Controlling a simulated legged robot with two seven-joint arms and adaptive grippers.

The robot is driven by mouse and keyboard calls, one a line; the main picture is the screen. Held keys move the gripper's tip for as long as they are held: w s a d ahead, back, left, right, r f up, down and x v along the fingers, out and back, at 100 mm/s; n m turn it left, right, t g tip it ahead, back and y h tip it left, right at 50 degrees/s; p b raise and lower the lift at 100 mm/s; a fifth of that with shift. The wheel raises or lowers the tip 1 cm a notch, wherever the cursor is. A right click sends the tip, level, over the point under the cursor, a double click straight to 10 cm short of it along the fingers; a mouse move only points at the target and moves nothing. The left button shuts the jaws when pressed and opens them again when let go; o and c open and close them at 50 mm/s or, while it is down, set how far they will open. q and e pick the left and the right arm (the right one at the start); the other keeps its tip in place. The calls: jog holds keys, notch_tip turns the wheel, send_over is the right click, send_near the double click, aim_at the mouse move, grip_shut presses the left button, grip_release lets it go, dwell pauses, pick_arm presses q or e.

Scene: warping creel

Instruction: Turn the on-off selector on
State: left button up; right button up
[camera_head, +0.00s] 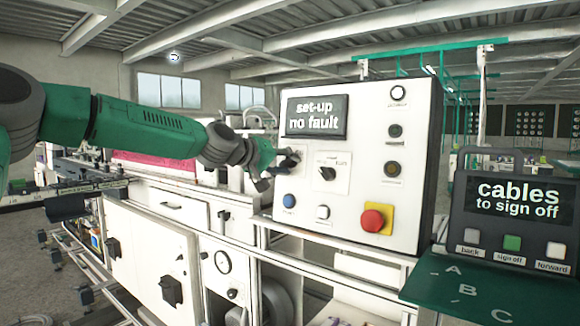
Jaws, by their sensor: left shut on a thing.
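A white control box (412,120) stands at centre right, with a display reading "set-up no fault". My left gripper (286,164) reaches its face from the left, below the display. It is shut on a dark selector knob there, which the fingers mostly hide; its label and pointing direction cannot be read. Another black selector (327,174) on a pale plate sits just right of the gripper, untouched. I cannot read its labels clearly. My right gripper is not in view.
Below the selectors are a blue button (289,200), a white button (323,212) and a red emergency button (373,221) on yellow. Round fittings line the box's right side. A "cables to sign off" panel (512,203) stands at right. A white machine cabinet (150,245) is below my arm.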

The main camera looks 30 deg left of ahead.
pick_arm(q)
jog(key=shift+a+r, duration=0.2)
jog(key=shift+r, duration=0.2)
jog(key=o, duration=1.1)
jog(key=shift+o, duration=0.2)
jog(key=shift+a+f, duration=0.3)
jog(key=shift+s, duration=0.1)
jog(key=v, duration=0.7)
jog(key=shift+a, duration=0.3)
jog(key=shift+s+d, duration=0.1)
jog(key=shift+s, duration=0.05)
jog(key=shift+d, duration=0.1)
